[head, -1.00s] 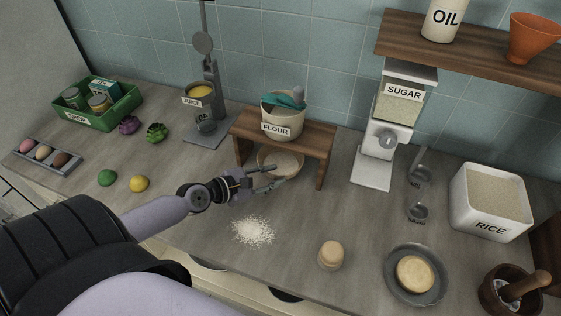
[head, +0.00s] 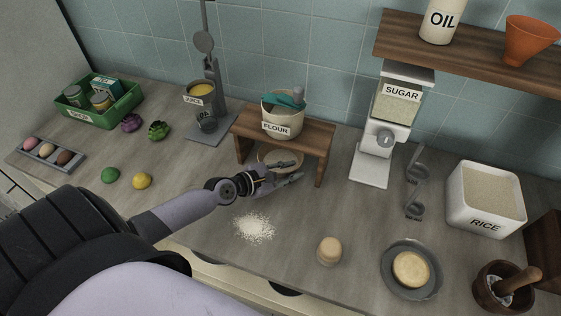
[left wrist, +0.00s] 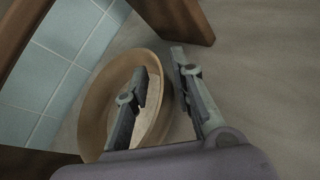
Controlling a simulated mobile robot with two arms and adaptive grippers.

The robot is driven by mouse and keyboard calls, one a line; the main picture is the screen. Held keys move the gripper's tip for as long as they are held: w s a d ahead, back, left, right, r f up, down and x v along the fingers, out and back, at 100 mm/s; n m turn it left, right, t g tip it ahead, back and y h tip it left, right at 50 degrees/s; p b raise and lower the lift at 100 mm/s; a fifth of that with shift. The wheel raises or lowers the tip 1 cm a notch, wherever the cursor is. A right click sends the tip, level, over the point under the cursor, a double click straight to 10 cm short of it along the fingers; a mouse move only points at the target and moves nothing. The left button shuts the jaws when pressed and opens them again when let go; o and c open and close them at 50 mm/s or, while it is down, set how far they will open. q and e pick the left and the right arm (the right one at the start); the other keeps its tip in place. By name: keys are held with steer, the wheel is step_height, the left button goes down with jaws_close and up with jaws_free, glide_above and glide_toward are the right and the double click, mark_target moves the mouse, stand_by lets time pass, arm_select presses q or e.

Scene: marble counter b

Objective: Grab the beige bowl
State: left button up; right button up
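The beige bowl (head: 266,156) sits on the counter under the small wooden stand, partly hidden by my left gripper. In the left wrist view the bowl (left wrist: 94,108) is wide, with a pale inside. My left gripper (head: 296,169) is open at the bowl's near right side. In the left wrist view one finger of the left gripper (left wrist: 160,63) is over the bowl's opening and the other is outside the rim, so the fingers straddle the wall. I cannot tell whether either finger touches it. My right gripper is not in view.
The wooden stand (head: 312,137) rises around the bowl, with legs on both sides and the flour tub (head: 277,127) on top. Spilled white grains (head: 255,227) lie in front. A beige-topped jar (head: 329,250) and a grey plate (head: 424,288) stand to the right.

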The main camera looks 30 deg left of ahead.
arm_select(q)
jaws_close()
steer(key=shift+r, duration=0.15)
stand_by(0.6)
